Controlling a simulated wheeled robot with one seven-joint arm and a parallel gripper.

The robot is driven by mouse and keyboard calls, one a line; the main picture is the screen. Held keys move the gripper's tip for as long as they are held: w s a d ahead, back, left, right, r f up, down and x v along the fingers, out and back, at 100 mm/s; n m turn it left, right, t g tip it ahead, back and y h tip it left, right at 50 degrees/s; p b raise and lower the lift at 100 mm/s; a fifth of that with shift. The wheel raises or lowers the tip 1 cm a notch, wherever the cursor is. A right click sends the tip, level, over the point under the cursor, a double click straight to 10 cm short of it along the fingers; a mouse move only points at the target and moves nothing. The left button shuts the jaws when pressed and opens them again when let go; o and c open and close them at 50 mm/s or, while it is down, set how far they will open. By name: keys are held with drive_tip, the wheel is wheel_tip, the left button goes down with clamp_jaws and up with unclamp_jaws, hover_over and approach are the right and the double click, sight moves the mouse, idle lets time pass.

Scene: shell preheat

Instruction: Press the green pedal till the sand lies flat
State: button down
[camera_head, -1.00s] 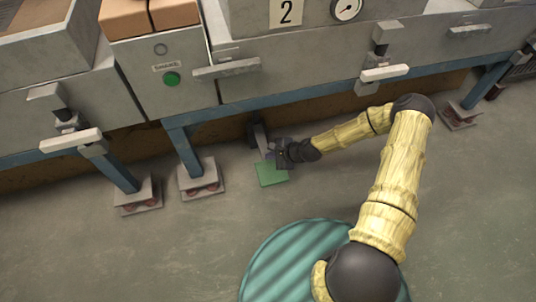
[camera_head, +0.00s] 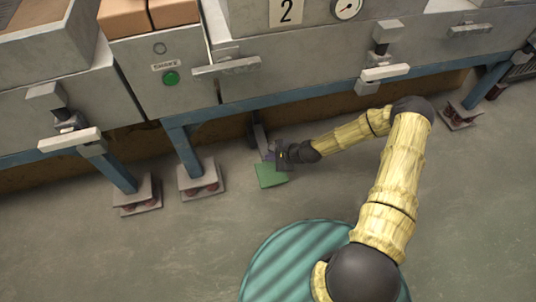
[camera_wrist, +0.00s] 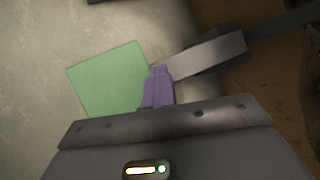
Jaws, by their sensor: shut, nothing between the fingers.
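The green pedal (camera_head: 271,176) is a flat square plate low over the floor, on a grey lever (camera_head: 259,134) coming from under the machine. It fills the middle left of the wrist view (camera_wrist: 108,80). My gripper (camera_head: 271,154) is at the pedal's rear edge; its purple fingers (camera_wrist: 159,85) are shut with nothing between them. The tips are at the corner where the pedal meets the lever and appear to touch it. Brown material, possibly sand, shows in an open bin (camera_head: 32,12) at the top left; its surface is only partly in view.
A grey machine bench on blue legs (camera_head: 184,152) spans the back, with a footed plate (camera_head: 201,179) left of the pedal. A green button (camera_head: 171,78), a gauge (camera_head: 347,8) and several clamp handles (camera_head: 226,67) are on its front. The floor in front is clear.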

drive_tip(key=shift+s+f, duration=0.35)
drive_tip(key=shift+f, duration=0.15)
idle(0.3)
drive_tip(key=shift+r+p, duration=2.35)
drive_tip(key=shift+r, duration=0.4)
drive_tip(key=shift+w+r, duration=0.25)
drive_tip(key=shift+r+p, duration=0.1)
drive_tip(key=shift+p, duration=0.2)
drive_tip(key=r+p, duration=0.4)
drive_tip(key=r, duration=0.1)
drive_tip(key=shift+w, duration=0.2)
idle(0.9)
